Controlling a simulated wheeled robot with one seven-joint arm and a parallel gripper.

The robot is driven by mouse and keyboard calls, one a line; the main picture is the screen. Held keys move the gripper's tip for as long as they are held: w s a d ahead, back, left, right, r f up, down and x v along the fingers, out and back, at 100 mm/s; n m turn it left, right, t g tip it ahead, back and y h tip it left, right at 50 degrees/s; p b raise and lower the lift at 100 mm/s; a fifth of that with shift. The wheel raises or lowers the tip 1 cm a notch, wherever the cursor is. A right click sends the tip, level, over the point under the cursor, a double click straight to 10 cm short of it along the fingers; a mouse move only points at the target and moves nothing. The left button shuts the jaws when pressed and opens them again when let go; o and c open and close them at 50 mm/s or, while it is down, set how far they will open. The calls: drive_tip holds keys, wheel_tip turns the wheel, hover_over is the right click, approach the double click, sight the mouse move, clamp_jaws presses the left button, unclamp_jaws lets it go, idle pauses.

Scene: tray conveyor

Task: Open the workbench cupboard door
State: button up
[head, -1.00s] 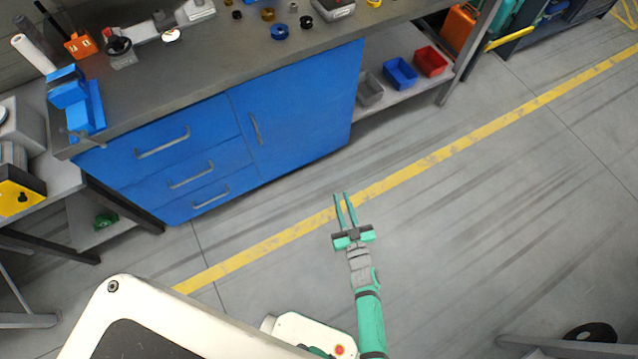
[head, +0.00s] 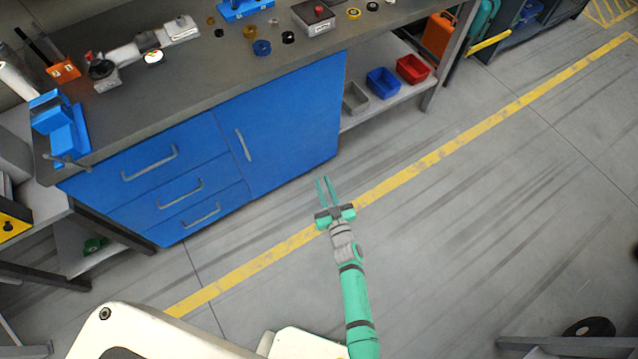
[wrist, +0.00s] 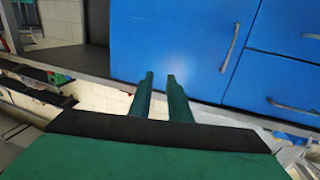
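The blue cupboard door (head: 290,122) is closed, at the right end of the workbench front in the head view. Its grey upright handle (head: 243,145) is near the door's left edge. The door (wrist: 178,40) also fills the upper middle of the wrist view, with its handle (wrist: 230,47) right of the fingers. My gripper (head: 324,180) is out over the floor in front of the door's lower right part, apart from door and handle. Its two green fingers (wrist: 160,80) are spread with nothing between them.
Three drawers (head: 180,185) with handles are left of the door. Loose parts and a vise (head: 62,130) are on the benchtop. Grey, blue (head: 383,82) and red bins sit on an open shelf right of the door. The floor (head: 450,230) in front is clear.

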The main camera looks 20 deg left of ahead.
drive_tip(key=shift+d, duration=0.15)
drive_tip(key=shift+s+a, duration=0.1)
drive_tip(key=shift+a, duration=0.15)
clamp_jaws()
drive_tip(key=shift+c, duration=2.1)
unclamp_jaws()
drive_tip(key=o, duration=0.4)
drive_tip(key=shift+d, duration=0.1)
